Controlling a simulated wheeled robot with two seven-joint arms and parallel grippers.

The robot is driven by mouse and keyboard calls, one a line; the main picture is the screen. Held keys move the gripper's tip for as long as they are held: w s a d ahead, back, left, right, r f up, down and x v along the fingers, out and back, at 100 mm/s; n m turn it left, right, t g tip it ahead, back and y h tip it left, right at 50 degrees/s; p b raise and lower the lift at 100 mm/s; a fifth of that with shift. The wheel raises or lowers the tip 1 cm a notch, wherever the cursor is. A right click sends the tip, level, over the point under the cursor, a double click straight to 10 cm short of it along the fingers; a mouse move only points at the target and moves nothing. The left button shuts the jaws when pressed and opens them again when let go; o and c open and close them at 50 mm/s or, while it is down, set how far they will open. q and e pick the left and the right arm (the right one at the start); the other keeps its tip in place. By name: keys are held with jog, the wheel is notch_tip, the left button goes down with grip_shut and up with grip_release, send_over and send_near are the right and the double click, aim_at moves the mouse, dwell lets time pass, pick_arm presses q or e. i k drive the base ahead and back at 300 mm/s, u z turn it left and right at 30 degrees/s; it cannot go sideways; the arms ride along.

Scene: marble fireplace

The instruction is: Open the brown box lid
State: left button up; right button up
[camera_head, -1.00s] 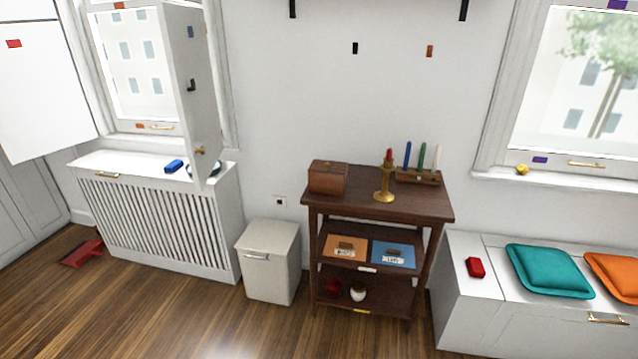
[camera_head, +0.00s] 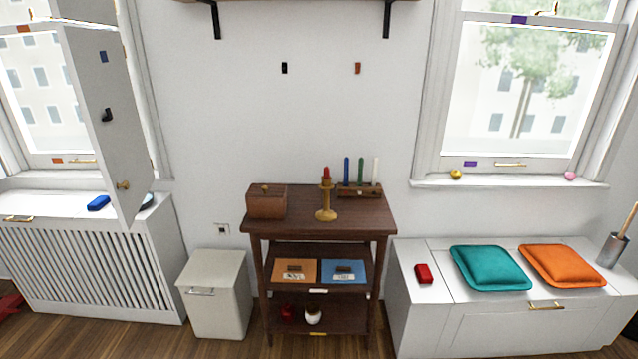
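The brown box (camera_head: 267,205) stands on the left part of the top of a dark wooden shelf table (camera_head: 300,218). Its lid (camera_head: 268,190) is shut, with a small knob on top. A brass candlestick with a red candle (camera_head: 326,203) stands to the right of the box, apart from it. Neither of my grippers shows in the head view.
A candle rack (camera_head: 359,190) with blue, green and white candles is at the table's back right. A white bin (camera_head: 216,293) stands left of the table. A white bench (camera_head: 440,306) with teal (camera_head: 489,267) and orange cushions (camera_head: 562,265) is to the right. An open cabinet door (camera_head: 108,120) juts out left.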

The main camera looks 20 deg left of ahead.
aim_at(255, 190)
jog(key=z, duration=0.35)
jog(key=i, duration=1.7)
jog(key=u, duration=0.8)
